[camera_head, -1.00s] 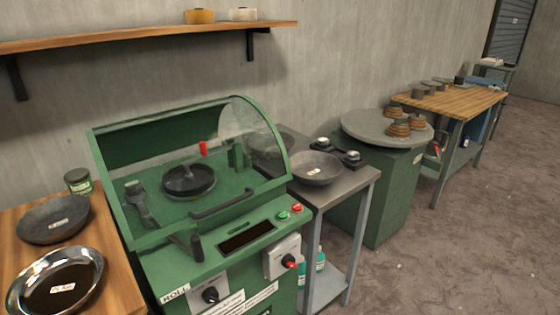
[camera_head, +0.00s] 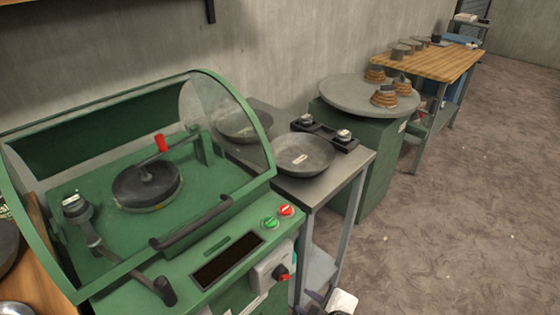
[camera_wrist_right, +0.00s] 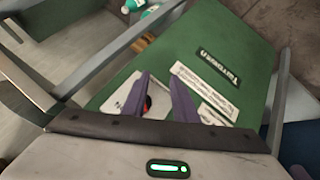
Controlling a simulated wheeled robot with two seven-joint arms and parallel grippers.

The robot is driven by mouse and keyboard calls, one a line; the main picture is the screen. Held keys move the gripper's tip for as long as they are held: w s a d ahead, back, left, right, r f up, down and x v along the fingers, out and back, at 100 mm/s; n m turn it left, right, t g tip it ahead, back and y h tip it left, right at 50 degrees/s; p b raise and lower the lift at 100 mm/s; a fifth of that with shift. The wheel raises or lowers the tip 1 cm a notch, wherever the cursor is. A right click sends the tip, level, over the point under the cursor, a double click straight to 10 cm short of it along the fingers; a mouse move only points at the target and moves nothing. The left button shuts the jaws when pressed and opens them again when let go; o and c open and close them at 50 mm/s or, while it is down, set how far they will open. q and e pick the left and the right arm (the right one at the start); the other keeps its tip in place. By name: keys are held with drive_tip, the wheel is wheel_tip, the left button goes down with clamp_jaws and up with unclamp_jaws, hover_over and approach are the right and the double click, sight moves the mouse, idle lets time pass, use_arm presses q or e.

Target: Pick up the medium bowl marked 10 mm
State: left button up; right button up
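A dark grey bowl (camera_head: 303,155) with a small pale label sits upright on the grey metal side table (camera_head: 322,190), right of the green machine. The label is too small to read. Another dark bowl (camera_head: 243,126) shows behind the machine's clear guard. My right gripper (camera_head: 318,298) is at the bottom edge of the head view, low in front of the side table and well below the bowl. In the right wrist view, its two purple fingers (camera_wrist_right: 160,76) are apart with nothing between them. The wrist view shows no bowl. My left gripper is out of view.
The green machine (camera_head: 215,230) with its curved guard and handles stands left of the side table. A dark clamp block (camera_head: 325,134) lies behind the bowl. A round grey turntable (camera_head: 368,96) carries several brown ring stacks. The floor at right is clear.

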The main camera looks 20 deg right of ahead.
drive_tip(key=w+d+r+n+h, duration=0.2)
drive_tip(key=w+d+r+n, duration=0.15)
drive_tip(key=w+r, duration=0.2)
drive_tip(key=n+t+h+b, duration=0.2)
drive_tip(key=n+h, duration=0.4)
drive_tip(key=n, duration=0.3)
approach(331, 157)
drive_tip(key=s+a, duration=0.2)
drive_tip(key=s, duration=0.1)
drive_tip(key=shift+n+h, duration=0.25)
drive_tip(key=shift+h, duration=0.05)
drive_tip(key=w+d, duration=0.2)
drive_tip(key=w, duration=0.1)
drive_tip(key=shift+w+d+f, duration=0.1)
drive_tip(key=shift+w+d, duration=0.05)
drive_tip(key=shift+w, duration=0.1)
drive_tip(key=shift+f+b+x, duration=0.15)
drive_tip(key=shift+b+x, duration=0.05)
drive_tip(key=shift+x, duration=1.3)
drive_tip(key=shift+f+b+x, duration=0.1)
drive_tip(key=shift+b+x, duration=0.05)
drive_tip(key=shift+x, duration=1.35)
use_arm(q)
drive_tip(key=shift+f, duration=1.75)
use_arm(e)
clamp_jaws()
